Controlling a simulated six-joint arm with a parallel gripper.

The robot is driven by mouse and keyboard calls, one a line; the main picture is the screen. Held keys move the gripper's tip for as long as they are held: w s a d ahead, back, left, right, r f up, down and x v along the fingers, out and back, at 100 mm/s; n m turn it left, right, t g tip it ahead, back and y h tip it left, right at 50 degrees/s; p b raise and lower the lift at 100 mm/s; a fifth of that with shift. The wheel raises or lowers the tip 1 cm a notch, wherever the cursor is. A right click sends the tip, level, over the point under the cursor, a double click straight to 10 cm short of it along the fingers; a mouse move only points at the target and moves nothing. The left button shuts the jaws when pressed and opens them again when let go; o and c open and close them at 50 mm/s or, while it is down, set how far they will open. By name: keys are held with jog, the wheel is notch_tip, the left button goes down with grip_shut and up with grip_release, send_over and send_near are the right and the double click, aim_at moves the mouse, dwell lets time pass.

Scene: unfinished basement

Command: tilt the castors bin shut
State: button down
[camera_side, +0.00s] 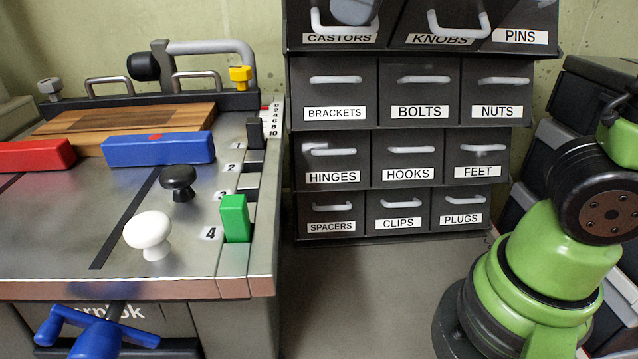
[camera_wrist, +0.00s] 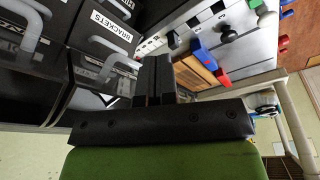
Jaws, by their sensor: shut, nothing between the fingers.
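The castors bin (camera_side: 312,22) is the left bin of the top row in the side view. Its upper part is cut off by the picture's top edge, so I cannot tell how far it is tilted. A rounded grey thing (camera_side: 354,10) shows in front of it, over its pale handle; I cannot tell what it is. My gripper (camera_wrist: 155,62) shows only in the wrist view, with its black fingers together and empty. It is near the rack, beside the brackets bin (camera_wrist: 84,62). I cannot make out the castors label in the wrist view.
The knobs bin (camera_side: 410,27) and pins bin (camera_side: 545,20) share the top row. Rows of labelled bins, such as the bolts bin (camera_side: 418,92), lie below. A metal workbench (camera_side: 80,235) with knobs and blocks stands at left. Black cases (camera_side: 590,85) are stacked at right.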

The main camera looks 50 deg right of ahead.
jog(key=shift+w+d+r, duration=0.3)
jog(key=shift+w+d, duration=0.45)
jog(key=shift+w, duration=0.05)
jog(key=shift+w+d+r, duration=0.3)
jog(key=shift+w+d, duration=1.8)
jog(key=shift+d, duration=0.15)
jog(key=shift+a, duration=0.1)
jog(key=s+a+r, duration=0.3)
jog(key=s+a, duration=0.1)
jog(key=shift+a, duration=0.15)
jog(key=shift+s, duration=0.1)
jog(key=s+d+f+m+t+y, duration=0.1)
jog(key=s+d+f+m+t, duration=0.2)
jog(key=s+f+m, duration=0.4)
notch_tip(320, 180, down, 5)
jog(key=s+t, duration=0.1)
jog(key=s, duration=0.1)
jog(key=shift+s+r, duration=0.15)
jog(key=shift+s, duration=0.15)
